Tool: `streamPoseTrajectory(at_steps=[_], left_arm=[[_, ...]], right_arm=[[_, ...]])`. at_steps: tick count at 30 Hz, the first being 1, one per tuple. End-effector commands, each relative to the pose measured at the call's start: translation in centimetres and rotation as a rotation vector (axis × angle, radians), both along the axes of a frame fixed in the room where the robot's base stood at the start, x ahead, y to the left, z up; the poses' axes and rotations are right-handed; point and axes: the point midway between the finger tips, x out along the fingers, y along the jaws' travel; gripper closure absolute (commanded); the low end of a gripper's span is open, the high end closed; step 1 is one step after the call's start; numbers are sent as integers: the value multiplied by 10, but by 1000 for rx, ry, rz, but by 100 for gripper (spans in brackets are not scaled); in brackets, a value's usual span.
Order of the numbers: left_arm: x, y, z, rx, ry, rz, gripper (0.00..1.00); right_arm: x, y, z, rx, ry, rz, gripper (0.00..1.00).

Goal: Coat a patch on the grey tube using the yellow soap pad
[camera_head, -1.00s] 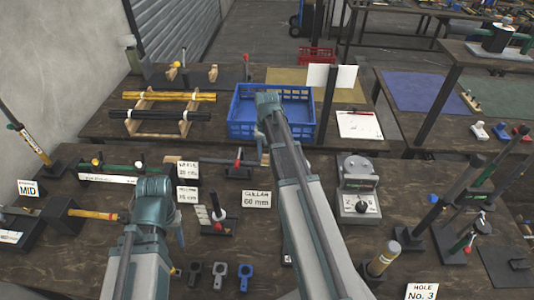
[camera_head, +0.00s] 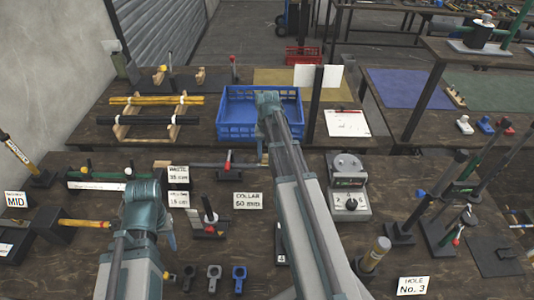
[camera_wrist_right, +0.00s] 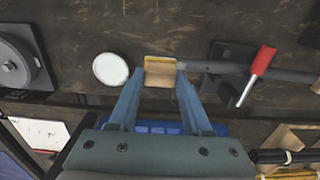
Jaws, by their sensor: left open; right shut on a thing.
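My right gripper (camera_wrist_right: 160,75) is shut on the soap pad (camera_wrist_right: 160,77), a tan block with a yellow edge, in the right wrist view. The grey tube (camera_wrist_right: 218,67) runs to the right from beside the pad. Its near end appears to meet the pad's edge; I cannot tell whether they touch. In the head view the tube (camera_head: 205,165) lies level at mid-table, in a stand with a red-handled clamp (camera_head: 228,160). My right arm hides most of its gripper there. My left gripper (camera_head: 169,222) is open above the table at left, its fingers mostly hidden.
A blue crate (camera_head: 232,132) stands behind the tube. A grey device with a dial (camera_head: 349,205) stands right of my right arm. A white disc (camera_wrist_right: 110,70) lies left of the pad.

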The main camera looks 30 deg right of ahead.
Motion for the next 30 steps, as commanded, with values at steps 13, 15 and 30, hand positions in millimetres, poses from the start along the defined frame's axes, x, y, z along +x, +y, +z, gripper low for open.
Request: streamPoseTrajectory(at_steps=[13,15,30], left_arm=[[0,0,48,0,0,0,50],[0,0,53,0,0,0,50],[0,0,60,0,0,0,50]], right_arm=[[0,0,48,0,0,0,96],[0,0,53,0,0,0,96],[0,0,60,0,0,0,96]])
